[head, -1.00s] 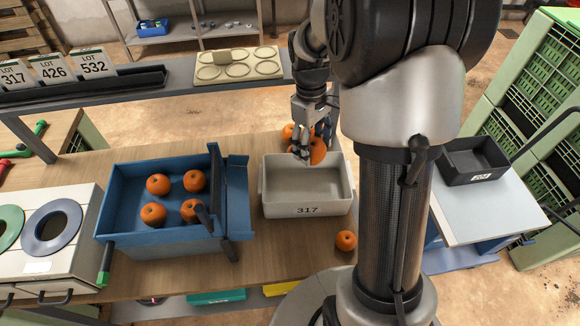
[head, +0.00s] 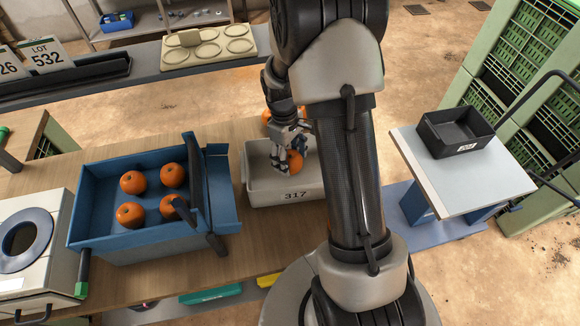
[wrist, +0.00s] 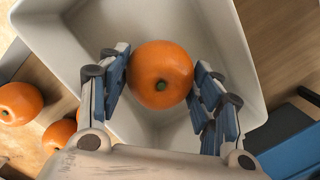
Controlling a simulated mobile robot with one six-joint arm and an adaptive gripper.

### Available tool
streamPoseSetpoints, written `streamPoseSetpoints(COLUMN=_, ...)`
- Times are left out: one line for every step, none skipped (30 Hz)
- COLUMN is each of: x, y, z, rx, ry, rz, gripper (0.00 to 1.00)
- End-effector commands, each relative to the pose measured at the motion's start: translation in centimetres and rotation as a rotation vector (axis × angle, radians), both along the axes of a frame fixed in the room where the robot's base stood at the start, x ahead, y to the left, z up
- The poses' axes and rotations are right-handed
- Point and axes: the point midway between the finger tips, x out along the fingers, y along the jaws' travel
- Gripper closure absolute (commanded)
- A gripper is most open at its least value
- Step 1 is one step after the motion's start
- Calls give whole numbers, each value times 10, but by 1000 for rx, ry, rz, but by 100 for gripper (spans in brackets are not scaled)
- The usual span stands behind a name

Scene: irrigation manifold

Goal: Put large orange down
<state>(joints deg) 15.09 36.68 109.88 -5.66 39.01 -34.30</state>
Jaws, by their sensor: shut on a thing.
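My gripper (head: 287,163) is shut on the large orange (head: 295,160). In the wrist view the orange (wrist: 160,76) sits between the two blue-padded fingers of my gripper (wrist: 163,85). It is over the inside of the light grey bin labelled 317 (head: 296,196). The bin's floor and walls (wrist: 217,40) show around the orange in the wrist view, and the bin looks otherwise empty there. I cannot tell whether the orange touches the bin's floor.
Several oranges lie in the blue tray (head: 120,232) left of the bin. Loose oranges (wrist: 18,103) lie on the wooden table beside the bin. A black crate (head: 457,147) stands on the white-topped stand at right. A tan tray with round recesses (head: 210,61) is behind.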

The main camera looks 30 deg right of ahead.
Motion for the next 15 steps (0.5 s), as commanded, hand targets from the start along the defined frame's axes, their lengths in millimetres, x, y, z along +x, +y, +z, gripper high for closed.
streamPoseSetpoints(x=0, y=0, z=-3, rx=0, ry=1, rz=0, gripper=65)
streamPoseSetpoints(x=0, y=0, z=-6, rx=1, ry=1, rz=0, gripper=65)
streamPoseSetpoints(x=-1, y=0, z=-11, rx=1, ry=3, rz=0, gripper=65)
streamPoseSetpoints(x=-1, y=0, z=-16, rx=1, ry=4, rz=0, gripper=65)
streamPoseSetpoints(x=-1, y=0, z=-21, rx=1, ry=3, rz=0, gripper=65)
streamPoseSetpoints(x=-1, y=0, z=-27, rx=1, ry=4, rz=0, gripper=65)
streamPoseSetpoints(x=-1, y=0, z=-33, rx=2, ry=4, rz=0, gripper=65)
streamPoseSetpoints(x=-1, y=0, z=-37, rx=1, ry=4, rz=0, gripper=65)
streamPoseSetpoints(x=-1, y=0, z=-41, rx=1, ry=1, rz=0, gripper=65)
streamPoseSetpoints(x=0, y=0, z=-43, rx=1, ry=1, rz=0, gripper=65)
streamPoseSetpoints(x=0, y=0, z=-43, rx=1, ry=1, rz=0, gripper=65)
streamPoseSetpoints(x=0, y=0, z=-43, rx=0, ry=0, rz=0, gripper=65)
streamPoseSetpoints(x=0, y=0, z=-42, rx=0, ry=0, rz=0, gripper=65)
streamPoseSetpoints(x=0, y=0, z=-42, rx=0, ry=0, rz=0, gripper=65)
streamPoseSetpoints(x=0, y=0, z=-42, rx=0, ry=0, rz=0, gripper=65)
